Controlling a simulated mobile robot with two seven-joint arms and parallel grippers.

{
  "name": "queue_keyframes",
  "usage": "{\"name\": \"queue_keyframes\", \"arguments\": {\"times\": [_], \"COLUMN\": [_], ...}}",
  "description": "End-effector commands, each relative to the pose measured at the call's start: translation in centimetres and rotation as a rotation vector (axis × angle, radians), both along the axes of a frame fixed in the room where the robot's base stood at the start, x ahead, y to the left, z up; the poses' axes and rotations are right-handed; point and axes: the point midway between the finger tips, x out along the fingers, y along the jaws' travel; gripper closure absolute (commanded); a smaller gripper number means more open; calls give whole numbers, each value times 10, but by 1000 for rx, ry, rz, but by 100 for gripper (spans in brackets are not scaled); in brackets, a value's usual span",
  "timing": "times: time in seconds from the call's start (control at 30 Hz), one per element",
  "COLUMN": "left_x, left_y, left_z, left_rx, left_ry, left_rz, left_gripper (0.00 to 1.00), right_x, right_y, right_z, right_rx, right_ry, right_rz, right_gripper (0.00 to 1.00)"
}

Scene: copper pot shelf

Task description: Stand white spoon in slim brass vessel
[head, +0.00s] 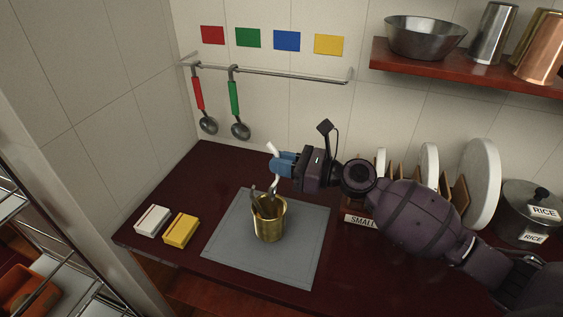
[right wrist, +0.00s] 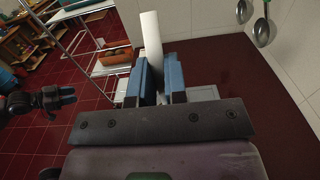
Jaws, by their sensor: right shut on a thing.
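The white spoon (head: 272,148) is held upright, slightly tilted, in my right gripper (head: 282,163). The blue fingers are shut on it, and its white handle (right wrist: 151,32) rises between them in the right wrist view. Its lower part shows below the fingers and reaches down close to the mouth of the slim brass vessel (head: 268,228). I cannot tell whether its tip is inside the rim. The vessel stands upright on a grey mat (head: 307,240) and holds darker utensils (head: 262,207) leaning at its rim.
A white box (head: 152,221) and a yellow box (head: 180,230) lie left of the mat. Red-handled (head: 198,95) and green-handled (head: 234,100) ladles hang from a wall rail. Plates (head: 482,185) in a rack and a pot (head: 525,205) stand right. A shelf (head: 400,61) holds metal vessels.

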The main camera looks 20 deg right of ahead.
Motion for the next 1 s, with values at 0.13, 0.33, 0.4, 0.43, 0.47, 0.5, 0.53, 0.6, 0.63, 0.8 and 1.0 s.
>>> {"name": "queue_keyframes", "arguments": {"times": [0.13,0.33,0.4,0.43,0.47,0.5,0.53,0.6,0.63,0.8,1.0], "left_x": [3,5,6,6,5,5,5,5,5,3,1], "left_y": [-1,-1,-1,-1,-1,-1,-1,-1,-1,-1,-1], "left_z": [-12,-17,-20,-22,-23,-25,-27,-30,-32,-40,-51], "left_rx": [0,1,1,2,2,2,2,3,3,2,2], "left_ry": [-3,-6,-6,-6,-5,-5,-4,-3,-2,2,10], "left_rz": [-2,-4,-5,-5,-5,-5,-5,-5,-5,-6,-5], "left_gripper": [57,57,57,57,57,57,57,57,57,57,57], "right_x": [0,0,0,0,0,0,0,0,0,0,0], "right_y": [0,0,0,0,0,0,0,0,0,0,0], "right_z": [-14,-25,-30,-32,-34,-36,-38,-43,-44,-55,-69], "right_rx": [-1,0,0,0,0,0,0,0,0,2,1], "right_ry": [1,2,2,2,2,2,2,2,2,2,3], "right_rz": [0,0,0,0,0,0,0,0,0,-1,0], "right_gripper": [100,100,100,100,100,100,100,100,100,100,100]}}
